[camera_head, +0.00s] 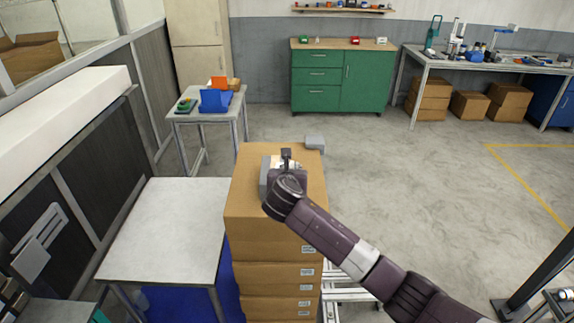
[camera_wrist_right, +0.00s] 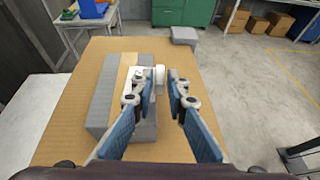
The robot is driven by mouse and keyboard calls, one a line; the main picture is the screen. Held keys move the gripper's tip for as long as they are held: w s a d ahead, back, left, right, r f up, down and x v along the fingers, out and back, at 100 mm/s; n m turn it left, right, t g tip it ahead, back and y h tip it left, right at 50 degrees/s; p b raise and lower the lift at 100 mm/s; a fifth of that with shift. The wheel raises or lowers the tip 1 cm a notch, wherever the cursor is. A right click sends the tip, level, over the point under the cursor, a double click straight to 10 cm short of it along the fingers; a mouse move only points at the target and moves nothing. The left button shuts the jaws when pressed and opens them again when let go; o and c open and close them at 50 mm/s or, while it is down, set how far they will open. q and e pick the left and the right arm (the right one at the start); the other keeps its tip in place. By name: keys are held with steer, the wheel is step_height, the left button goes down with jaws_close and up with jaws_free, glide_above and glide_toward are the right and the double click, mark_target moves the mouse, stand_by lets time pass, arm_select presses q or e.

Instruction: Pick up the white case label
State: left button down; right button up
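A small white piece (camera_wrist_right: 159,74), which looks like the white case label, stands on or beside a grey case in the right wrist view. Its exact shape is hard to make out. The grey case (camera_wrist_right: 102,95) with a tan strip lies on top of a cardboard box (camera_wrist_right: 60,135). My right gripper (camera_wrist_right: 161,84) is open above the case, its two blue fingers apart, with the white piece between or just past the fingertips. I cannot tell whether they touch it. In the head view my right gripper (camera_head: 286,157) hides much of the case (camera_head: 265,176). My left gripper is out of view.
The cardboard boxes (camera_head: 262,285) form a stack. A grey block (camera_head: 315,142) sits by its far right corner. A bare pale table (camera_head: 165,235) stands to the left, and a small table with blue bins (camera_head: 213,100) behind. Open floor lies to the right.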

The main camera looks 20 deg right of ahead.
steer(key=shift+x, duration=1.1)
steer(key=shift+s, duration=0.1)
jaws_close()
steer(key=shift+r, duration=0.15)
